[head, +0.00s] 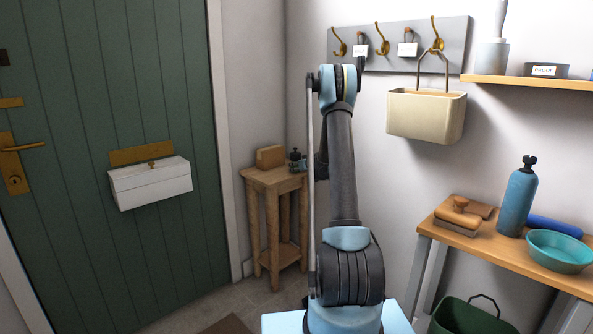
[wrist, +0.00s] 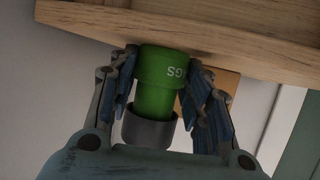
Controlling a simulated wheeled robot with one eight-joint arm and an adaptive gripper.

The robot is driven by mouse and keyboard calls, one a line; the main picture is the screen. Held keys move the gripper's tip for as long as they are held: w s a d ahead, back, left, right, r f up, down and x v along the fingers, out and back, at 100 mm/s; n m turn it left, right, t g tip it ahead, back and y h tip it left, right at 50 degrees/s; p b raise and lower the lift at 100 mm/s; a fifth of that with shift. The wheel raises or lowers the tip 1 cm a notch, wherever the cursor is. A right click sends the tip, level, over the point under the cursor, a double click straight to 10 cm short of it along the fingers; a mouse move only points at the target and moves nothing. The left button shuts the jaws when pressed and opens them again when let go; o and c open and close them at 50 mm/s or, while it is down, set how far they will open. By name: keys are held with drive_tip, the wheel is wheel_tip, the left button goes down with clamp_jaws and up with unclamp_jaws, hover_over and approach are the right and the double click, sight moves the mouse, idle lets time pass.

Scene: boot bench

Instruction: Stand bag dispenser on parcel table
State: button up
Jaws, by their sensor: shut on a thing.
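The bag dispenser (wrist: 162,75) is a green cylinder with a dark grey end and white lettering, part of it readable as "GS" upside down. My gripper (wrist: 163,75) is shut on it, with a blue-padded finger on each side. The lettering suggests the wrist picture is turned over. The parcel table (head: 272,178) is a small wooden stand in the corner; a wooden edge (wrist: 190,25) crosses the top of the wrist view, close to the dispenser. I cannot tell whether they touch. In the head view my gripper (head: 297,161) is at the table's right side, and the dispenser is not discernible.
A brown block (head: 270,157) occupies the tabletop's left part. The green door with a white box (head: 150,183) is left. A cream basket (head: 426,115) hangs from the hook rail. The bench (head: 500,248) at right carries a brush, blue bottle and teal bowl.

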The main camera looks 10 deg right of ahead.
drive_tip(key=o, duration=1.2)
drive_tip(key=shift+c, duration=0.2)
drive_tip(key=v, duration=1.1)
drive_tip(key=s+a+r+g, duration=0.2)
drive_tip(key=s+a, duration=0.1)
drive_tip(key=s, duration=0.7)
drive_tip(key=s+a+r+g, duration=0.2)
drive_tip(key=s+a, duration=0.1)
drive_tip(key=s, duration=0.8)
drive_tip(key=s+a+r+g, duration=0.2)
drive_tip(key=s+a, duration=0.1)
drive_tip(key=s, duration=0.7)
drive_tip(key=s+d+f+m+g+h, duration=0.1)
drive_tip(key=s+f, duration=0.2)
drive_tip(key=s, duration=0.7)
drive_tip(key=s+d+f+m+g+h, duration=0.1)
drive_tip(key=s+f+h, duration=0.1)
drive_tip(key=s, duration=0.9)
drive_tip(key=s+d+f+m+g+h, duration=0.2)
drive_tip(key=s+f, duration=0.2)
drive_tip(key=s, duration=0.6)
drive_tip(key=shift+s+f, duration=0.15)
drive_tip(key=shift+f, duration=0.05)
